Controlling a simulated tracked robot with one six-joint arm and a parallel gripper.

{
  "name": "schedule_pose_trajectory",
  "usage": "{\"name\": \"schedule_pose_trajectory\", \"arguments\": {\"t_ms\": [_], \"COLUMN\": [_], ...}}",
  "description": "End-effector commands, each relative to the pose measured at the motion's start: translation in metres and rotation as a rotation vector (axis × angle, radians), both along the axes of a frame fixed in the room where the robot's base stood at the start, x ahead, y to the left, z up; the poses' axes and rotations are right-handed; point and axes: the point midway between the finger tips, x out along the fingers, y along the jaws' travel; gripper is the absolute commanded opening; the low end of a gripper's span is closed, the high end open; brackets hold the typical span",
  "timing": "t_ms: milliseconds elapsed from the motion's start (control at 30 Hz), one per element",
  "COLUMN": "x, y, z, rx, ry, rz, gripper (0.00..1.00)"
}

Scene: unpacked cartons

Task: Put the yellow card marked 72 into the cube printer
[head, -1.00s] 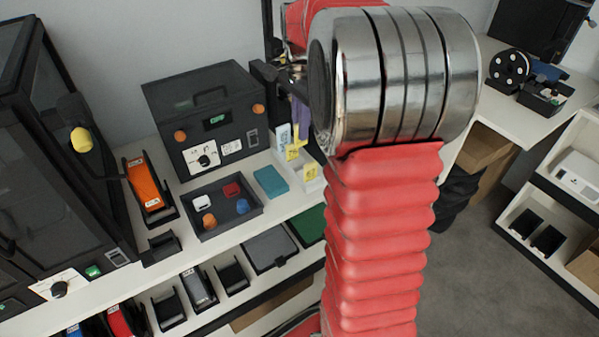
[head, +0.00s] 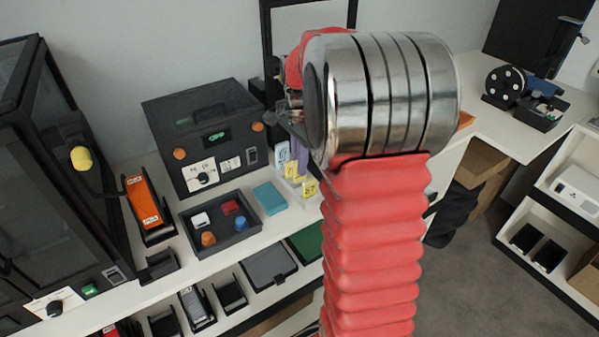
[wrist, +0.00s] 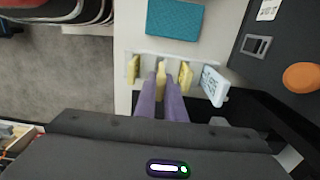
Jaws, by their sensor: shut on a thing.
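My gripper (wrist: 161,84) has purple fingers, shut on a yellow card (wrist: 161,71) in a white card rack (wrist: 147,58). The held card's mark cannot be read; its lower part is in the rack. A yellow card (wrist: 133,68) stands to its left, and another yellow card (wrist: 185,74) and a pale blue card (wrist: 213,86) to its right. In the head view the purple fingers (head: 301,158) are down among the cards, partly hidden by my wrist. Two machines have slots: a dark box with a green display (head: 205,125) and a glass-walled cabinet (head: 55,190); no label tells which is the cube printer.
A black tray (head: 246,243) of small coloured blocks lies in front of the dark box. A teal block (head: 270,198) lies close to the rack. An orange cartridge (head: 146,205) stands in a holder beside the cabinet. A lower shelf holds more holders.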

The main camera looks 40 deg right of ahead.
Motion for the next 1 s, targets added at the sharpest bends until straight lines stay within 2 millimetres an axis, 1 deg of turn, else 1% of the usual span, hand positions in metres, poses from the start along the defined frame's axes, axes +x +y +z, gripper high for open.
{"name": "schedule_pose_trajectory", "arguments": {"t_ms": [100,233,733,767,1000], "x": [-0.001,0.0,0.0,0.0,0.0], "y": [0.001,0.001,0.001,0.001,0.001], "z": [-0.019,-0.032,-0.038,-0.038,-0.037], "rx": [0.002,0.001,0.001,0.0,0.0], "ry": [0.005,0.002,0.001,0.001,0.001], "rz": [0.0,0.001,0.001,0.001,0.001], "gripper": [0.0,0.0,0.0,0.11,0.28]}}
